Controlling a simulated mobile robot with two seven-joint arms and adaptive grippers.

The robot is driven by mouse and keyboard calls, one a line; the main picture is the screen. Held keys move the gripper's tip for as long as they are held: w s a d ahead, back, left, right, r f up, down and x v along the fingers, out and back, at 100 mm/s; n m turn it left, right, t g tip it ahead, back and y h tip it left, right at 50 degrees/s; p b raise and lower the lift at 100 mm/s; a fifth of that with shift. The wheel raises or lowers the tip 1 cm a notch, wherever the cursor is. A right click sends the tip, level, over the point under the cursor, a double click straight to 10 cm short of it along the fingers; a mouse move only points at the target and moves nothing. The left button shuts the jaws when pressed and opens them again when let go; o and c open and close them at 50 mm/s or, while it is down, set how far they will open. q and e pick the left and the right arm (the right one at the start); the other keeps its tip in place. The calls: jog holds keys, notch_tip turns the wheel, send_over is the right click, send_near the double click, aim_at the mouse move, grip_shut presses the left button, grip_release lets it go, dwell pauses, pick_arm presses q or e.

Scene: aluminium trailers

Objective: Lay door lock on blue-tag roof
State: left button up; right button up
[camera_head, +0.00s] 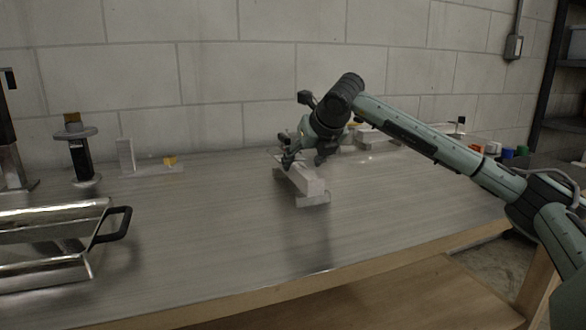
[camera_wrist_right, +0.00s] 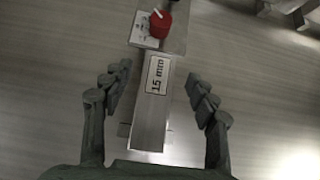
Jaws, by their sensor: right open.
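A long light-grey metal block (camera_head: 305,182) lies on the workbench in the head view. In the right wrist view a block (camera_wrist_right: 153,95) carries a white label reading "15 mm", with a red round piece (camera_wrist_right: 160,25) on a plate at its far end. My right gripper (camera_head: 305,160) is over the block; in the wrist view its open fingers (camera_wrist_right: 164,95) stand on either side of it, with gaps. I cannot tell which object is the door lock. No blue-tagged roof can be made out. My left gripper is out of view.
A shiny metal tray-like piece (camera_head: 45,235) with a black handle sits at the left. A dark stand (camera_head: 80,155) and a small upright block (camera_head: 126,155) are behind it. Small red, blue and green items, including a blue one (camera_head: 508,153), are at the right. The front middle bench is clear.

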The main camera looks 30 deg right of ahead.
jog(key=shift+w+f, duration=0.3)
jog(key=shift+f, duration=0.05)
jog(key=p+x, duration=0.1)
jog(key=x, duration=0.4)
jog(key=shift+s+a+f, duration=0.1)
jog(key=shift+s+f, duration=0.1)
grip_shut()
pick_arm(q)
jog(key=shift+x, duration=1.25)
pick_arm(e)
jog(key=shift+r, duration=0.15)
